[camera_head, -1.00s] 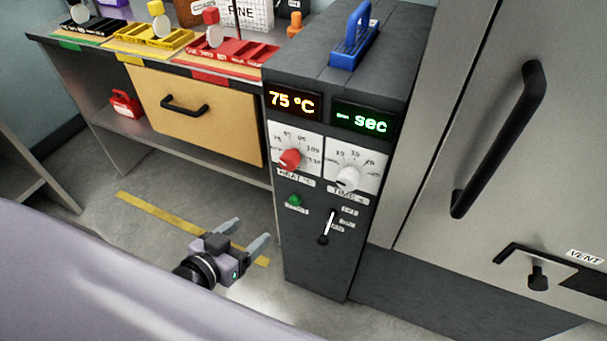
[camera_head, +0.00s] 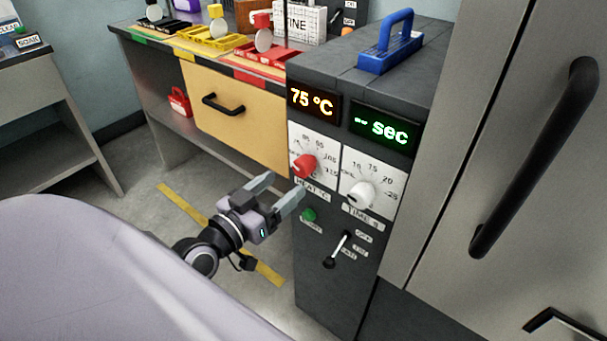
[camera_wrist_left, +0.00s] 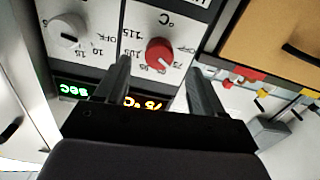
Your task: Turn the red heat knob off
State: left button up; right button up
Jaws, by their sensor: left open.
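The red heat knob (camera_head: 303,166) sits on a white dial plate on the front of the dark grey control cabinet (camera_head: 330,260), under a display reading 75 °C (camera_head: 313,101). My left gripper (camera_head: 283,192) is open and empty, in front of the cabinet and just below and left of the knob in the head view. In the left wrist view the red knob (camera_wrist_left: 159,54) shows upside down beyond the fingers, between their lines and apart from them. The dial's numbers and an OFF mark show around it there. My right gripper is not in view.
A white time knob (camera_head: 362,194) is right of the heat knob. A green button (camera_head: 309,214) and a toggle lever (camera_head: 337,250) are below. A blue handle (camera_head: 390,48) stands on top of the cabinet.

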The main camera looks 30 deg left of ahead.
aim_at(299, 172)
pick_arm(q)
jog(key=shift+w+d, duration=0.15)
jog(key=shift+w, duration=1.45)
jog(key=shift+w+d, duration=0.1)
jog(key=shift+w, duration=1.45)
jog(key=c, duration=1)
